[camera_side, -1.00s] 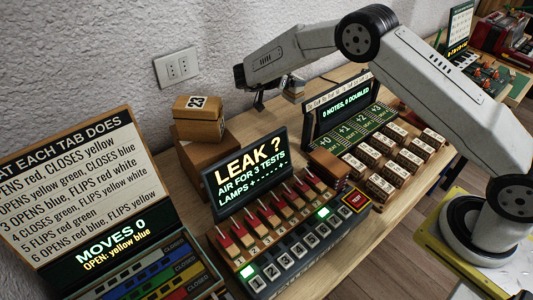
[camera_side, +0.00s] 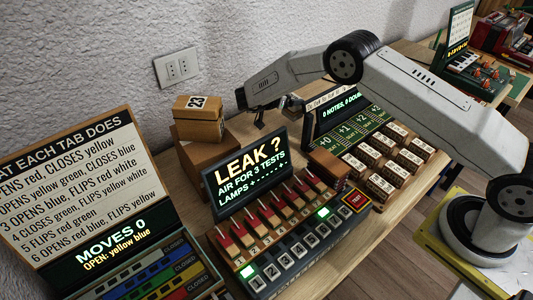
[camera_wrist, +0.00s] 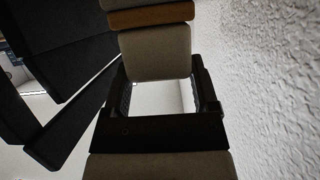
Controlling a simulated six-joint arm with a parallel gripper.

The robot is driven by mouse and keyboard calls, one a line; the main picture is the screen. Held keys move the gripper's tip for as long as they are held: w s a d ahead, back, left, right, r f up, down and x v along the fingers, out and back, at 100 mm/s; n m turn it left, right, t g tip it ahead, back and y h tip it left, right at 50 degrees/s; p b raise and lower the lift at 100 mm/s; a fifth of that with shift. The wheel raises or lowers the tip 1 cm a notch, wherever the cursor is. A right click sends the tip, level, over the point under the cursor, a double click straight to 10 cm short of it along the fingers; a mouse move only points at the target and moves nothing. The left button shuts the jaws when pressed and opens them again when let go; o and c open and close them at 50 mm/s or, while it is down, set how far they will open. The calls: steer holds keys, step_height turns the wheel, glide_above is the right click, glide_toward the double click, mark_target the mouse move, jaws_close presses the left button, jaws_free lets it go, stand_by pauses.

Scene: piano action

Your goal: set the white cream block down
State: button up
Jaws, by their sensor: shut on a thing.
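In the wrist view my gripper (camera_wrist: 162,78) has its two dark fingers on either side of a pale block, which I take as the white cream block (camera_wrist: 155,48). The fingers are shut on its near end. A brown band and another pale part lie just beyond it. In the side view my gripper (camera_side: 284,106) is small and partly covered by my own arm. It is beside the left end of the dark notes display, near the wall. There I cannot make out the block clearly, nor whether it touches anything.
The notes display (camera_side: 340,108) stands right of my gripper, with rows of cream blocks (camera_side: 382,163) on its wooden rack in front. The leak display (camera_side: 246,170) stands in front to the left. Brown boxes (camera_side: 200,128) stand further left. The rough wall (camera_side: 110,60) is close behind.

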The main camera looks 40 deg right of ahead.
mark_target(290, 109)
steer(key=shift+f, duration=1.6)
steer(key=shift+f, duration=0.2)
steer(key=o, duration=1.2)
steer(key=shift+r, duration=0.2)
steer(key=v, duration=0.5)
steer(key=shift+a, duration=0.1)
step_height(290, 109, up, 7)
